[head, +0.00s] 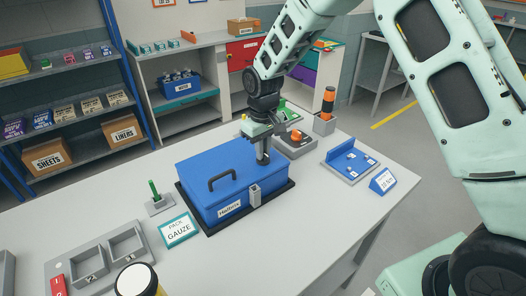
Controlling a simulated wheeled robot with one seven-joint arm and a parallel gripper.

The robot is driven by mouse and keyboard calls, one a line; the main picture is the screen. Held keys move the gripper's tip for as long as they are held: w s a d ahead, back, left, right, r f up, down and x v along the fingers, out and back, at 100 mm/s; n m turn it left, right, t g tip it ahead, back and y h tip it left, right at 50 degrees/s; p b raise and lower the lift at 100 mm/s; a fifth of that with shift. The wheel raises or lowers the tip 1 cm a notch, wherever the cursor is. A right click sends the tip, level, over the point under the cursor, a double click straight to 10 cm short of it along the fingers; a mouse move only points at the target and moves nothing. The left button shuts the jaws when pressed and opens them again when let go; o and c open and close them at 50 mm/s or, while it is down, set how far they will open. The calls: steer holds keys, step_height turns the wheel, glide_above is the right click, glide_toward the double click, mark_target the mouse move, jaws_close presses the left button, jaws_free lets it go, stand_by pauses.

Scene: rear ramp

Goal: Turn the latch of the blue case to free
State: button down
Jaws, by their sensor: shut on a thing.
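The blue case (205,175) lies shut on a black base on the grey table, with a dark handle (222,180) on its lid and a white label on its front. A grey upright fitting (254,195) is on its front face near the right corner. My gripper (263,160) points down over the right end of the lid. Its fingers are shut on a small part there, apparently the latch, which the fingers hide. I cannot tell which way the latch is turned.
A gauze sign (179,229) and a green peg on a stand (155,199) are left of the case. A grey tray (97,260) is at front left. An orange-knobbed box (296,141) and a blue board (351,160) stand to the right. The table's front right is clear.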

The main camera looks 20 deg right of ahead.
steer(key=shift+m, duration=0.5)
steer(key=c, duration=1.4)
jaws_free()
steer(key=shift+c, duration=0.2)
step_height(320, 180, up, 18)
steer(key=b, duration=0.3)
steer(key=shift+f+b, duration=0.25)
steer(key=shift+b, duration=0.1)
